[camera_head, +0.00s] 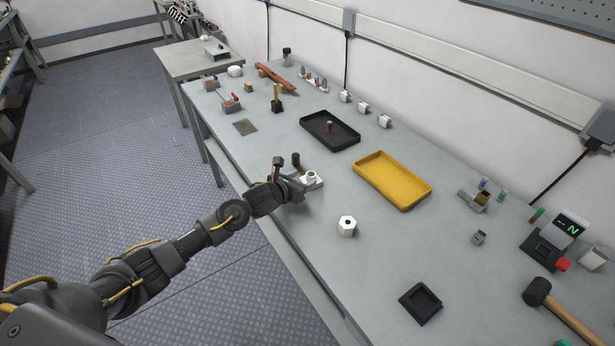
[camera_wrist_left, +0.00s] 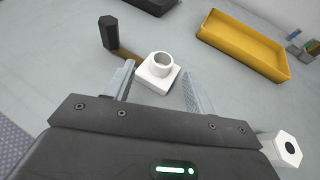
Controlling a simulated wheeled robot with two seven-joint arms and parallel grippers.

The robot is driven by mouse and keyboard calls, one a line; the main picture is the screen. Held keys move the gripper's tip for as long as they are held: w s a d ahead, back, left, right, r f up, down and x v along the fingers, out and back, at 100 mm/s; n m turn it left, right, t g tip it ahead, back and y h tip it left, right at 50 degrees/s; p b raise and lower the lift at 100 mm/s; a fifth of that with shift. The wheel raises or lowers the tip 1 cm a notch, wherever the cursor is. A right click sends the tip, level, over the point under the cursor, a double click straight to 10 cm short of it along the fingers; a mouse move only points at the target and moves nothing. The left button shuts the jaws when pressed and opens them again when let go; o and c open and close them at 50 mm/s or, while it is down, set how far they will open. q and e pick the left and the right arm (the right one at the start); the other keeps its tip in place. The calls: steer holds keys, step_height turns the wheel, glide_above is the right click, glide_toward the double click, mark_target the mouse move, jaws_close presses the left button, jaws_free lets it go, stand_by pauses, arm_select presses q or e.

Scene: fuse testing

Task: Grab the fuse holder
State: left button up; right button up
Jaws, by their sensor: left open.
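A white fuse holder (camera_wrist_left: 157,74), with a square base and a round open collar, sits on the table between and just beyond my left fingertips in the left wrist view. My left gripper (camera_head: 293,182) is open, with one finger on either side of the near part of the holder. I cannot tell whether a finger touches it. My right gripper is not in view.
A white hexagonal piece (camera_head: 347,226) lies to the right. A yellow tray (camera_head: 405,204) and a black tray (camera_head: 317,139) lie behind. A mallet (camera_head: 540,293) lies at the front right.

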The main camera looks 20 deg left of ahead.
mark_target(308, 177)
arm_select(q)
steer(key=x, duration=0.4)
steer(key=shift+d+f, duration=0.1)
steer(key=shift+d, duration=0.05)
jaws_close()
